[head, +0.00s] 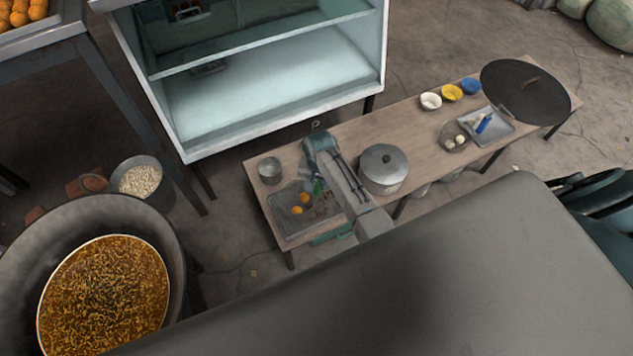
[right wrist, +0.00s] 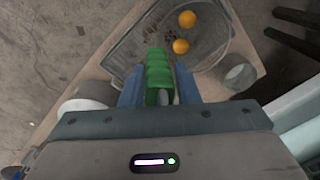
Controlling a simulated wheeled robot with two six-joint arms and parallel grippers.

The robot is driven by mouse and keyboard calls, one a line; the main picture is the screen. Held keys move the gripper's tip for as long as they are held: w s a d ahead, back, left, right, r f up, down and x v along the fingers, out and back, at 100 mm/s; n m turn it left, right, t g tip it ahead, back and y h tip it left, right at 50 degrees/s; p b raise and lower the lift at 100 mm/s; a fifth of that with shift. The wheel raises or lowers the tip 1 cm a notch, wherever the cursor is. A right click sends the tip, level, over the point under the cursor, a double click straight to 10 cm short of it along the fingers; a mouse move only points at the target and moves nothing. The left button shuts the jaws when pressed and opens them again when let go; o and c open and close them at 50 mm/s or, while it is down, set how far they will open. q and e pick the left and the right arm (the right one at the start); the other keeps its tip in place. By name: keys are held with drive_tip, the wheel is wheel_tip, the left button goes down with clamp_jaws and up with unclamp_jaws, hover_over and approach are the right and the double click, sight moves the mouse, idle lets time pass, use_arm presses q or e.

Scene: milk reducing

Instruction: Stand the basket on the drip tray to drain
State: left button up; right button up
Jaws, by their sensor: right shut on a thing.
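The grey drip tray (head: 287,234) lies at the near left end of the wooden bench. My right gripper (head: 318,184) is over the tray's far right part, shut on a green ribbed handle (right wrist: 158,78), taken to be the basket's. The handle shows upright between the blue fingers in the right wrist view. The basket's thin mesh is hard to make out against the tray (right wrist: 125,55). Two orange balls (right wrist: 181,46) show beyond the handle, within a rounded outline over the tray. Whether the basket touches the tray, I cannot tell. My left gripper is not in view.
A metal cup (head: 270,171) stands behind the tray, and a lidded pot (head: 383,168) stands right of my right arm. Bowls (head: 451,92), a small tray (head: 497,128) and a dark round lid (head: 525,90) are farther right. A large pan of oil (head: 105,290) is at left.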

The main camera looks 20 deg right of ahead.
drive_tip(key=shift+f+b, duration=0.3)
drive_tip(key=shift+f, duration=0.2)
drive_tip(key=shift+f, duration=0.3)
drive_tip(key=o, duration=1.1)
drive_tip(key=r, duration=1.1)
drive_tip(key=shift+s+d, duration=0.2)
drive_tip(key=shift+f, duration=0.1)
